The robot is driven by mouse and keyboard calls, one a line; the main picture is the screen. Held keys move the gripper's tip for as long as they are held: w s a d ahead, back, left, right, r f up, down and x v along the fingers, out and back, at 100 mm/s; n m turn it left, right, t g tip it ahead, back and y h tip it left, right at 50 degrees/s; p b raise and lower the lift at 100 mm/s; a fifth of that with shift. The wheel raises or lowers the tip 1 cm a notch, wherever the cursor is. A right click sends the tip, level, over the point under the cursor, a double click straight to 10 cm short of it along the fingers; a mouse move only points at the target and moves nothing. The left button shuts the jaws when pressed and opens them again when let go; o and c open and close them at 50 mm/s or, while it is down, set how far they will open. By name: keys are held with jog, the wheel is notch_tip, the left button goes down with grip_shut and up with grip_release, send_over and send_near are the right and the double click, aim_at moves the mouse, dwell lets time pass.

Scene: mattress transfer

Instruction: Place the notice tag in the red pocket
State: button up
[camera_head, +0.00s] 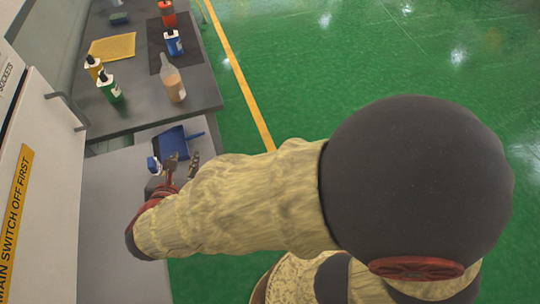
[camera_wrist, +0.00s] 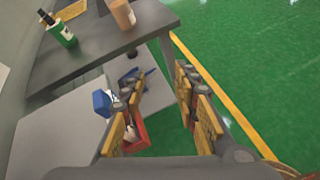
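My gripper (camera_head: 183,161) is over the low grey surface beside the bench, its fingers apart. The wrist view shows the two fingers of my gripper (camera_wrist: 158,92) spread with only floor and bench visible between them. A red, box-like thing (camera_wrist: 138,137) is partly hidden behind the left finger in the wrist view; I cannot tell whether it is the red pocket. A small blue and white thing (camera_wrist: 102,103) is just left of that finger, and also shows left of my gripper in the head view (camera_head: 152,164). I cannot make out the notice tag for certain.
A blue dustpan (camera_head: 170,143) lies just beyond my gripper. The dark grey bench (camera_head: 130,120) holds several bottles, a yellow cloth (camera_head: 112,47) and a dark mat. A white cabinet (camera_head: 45,150) with a handle stands at left. Open green floor (camera_head: 330,70) is at right.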

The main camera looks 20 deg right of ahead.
jog(key=s+d+r+m+g+h, duration=0.1)
jog(key=s+d+r+m+g, duration=0.15)
jog(key=d+m, duration=0.6)
jog(key=s+d+r+m+g, duration=0.1)
jog(key=s+d+m+g, duration=0.4)
jog(key=d, duration=0.6)
jog(key=s+d+r+m+t+y, duration=0.1)
jog(key=s+r+m+y, duration=0.4)
jog(key=m, duration=1.1)
jog(key=shift+s+d+r, duration=0.55)
jog(key=shift+s+d, duration=0.35)
jog(key=shift+s, duration=0.85)
jog(key=shift+t, duration=0.25)
